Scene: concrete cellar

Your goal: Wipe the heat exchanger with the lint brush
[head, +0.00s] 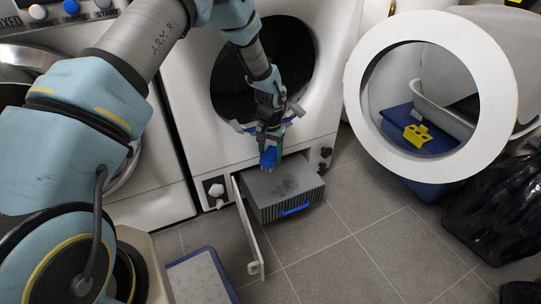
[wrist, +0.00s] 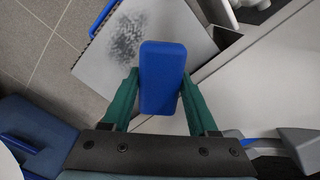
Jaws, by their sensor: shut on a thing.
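The heat exchanger (head: 304,197) is a grey box with a ribbed front and a blue handle, partly out of the white machine's lower opening. A dark patch of lint marks its top, which also shows in the wrist view (wrist: 98,62). My gripper (head: 268,150) is shut on the blue lint brush (head: 268,158). In the wrist view the brush (wrist: 162,75) sits between the green fingers, beside the dark patch in the picture. I cannot tell whether the brush touches the top. The brush's underside is hidden.
An open flap (head: 247,232) stands left of the heat exchanger. The machine's round white door (head: 487,95) is open at right, with a blue container (head: 398,118) holding a yellow thing behind it. A black bag (head: 495,210) lies far right. The tiled floor (head: 350,255) in front is clear.

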